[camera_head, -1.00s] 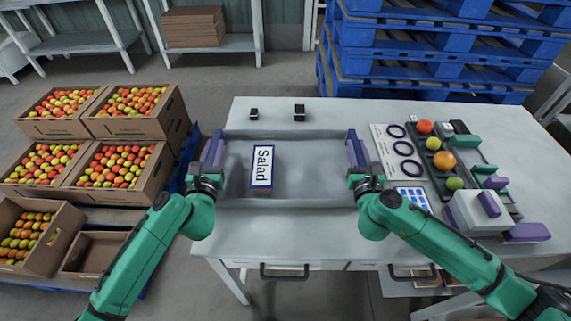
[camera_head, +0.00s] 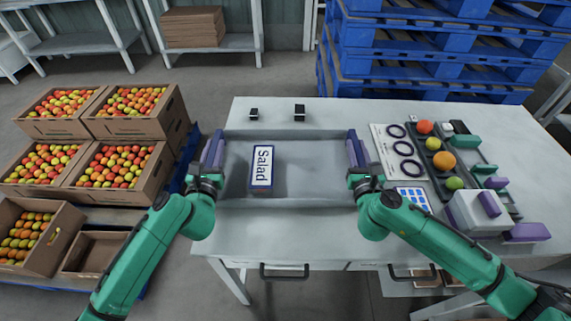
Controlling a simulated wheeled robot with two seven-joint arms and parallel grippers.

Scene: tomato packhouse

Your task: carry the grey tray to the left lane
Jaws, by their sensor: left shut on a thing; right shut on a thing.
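The grey tray (camera_head: 315,180) is at the left part of the white table, in front of me. A box labelled "Salad" (camera_head: 262,167) stands inside it, left of its middle. My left gripper (camera_head: 213,155) is shut on the tray's left end. My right gripper (camera_head: 356,152) is shut on its right end. The tray looks level; whether it rests on the table or hangs just above it, I cannot tell. No marked left lane is clearly visible.
Two small black objects (camera_head: 299,113) (camera_head: 254,114) stand behind the tray. Right of it are a card with dark rings (camera_head: 390,131), a dark holder with fruit (camera_head: 444,160) and a white block (camera_head: 470,212). Crates of tomatoes (camera_head: 140,126) stand left of the table (camera_head: 340,107).

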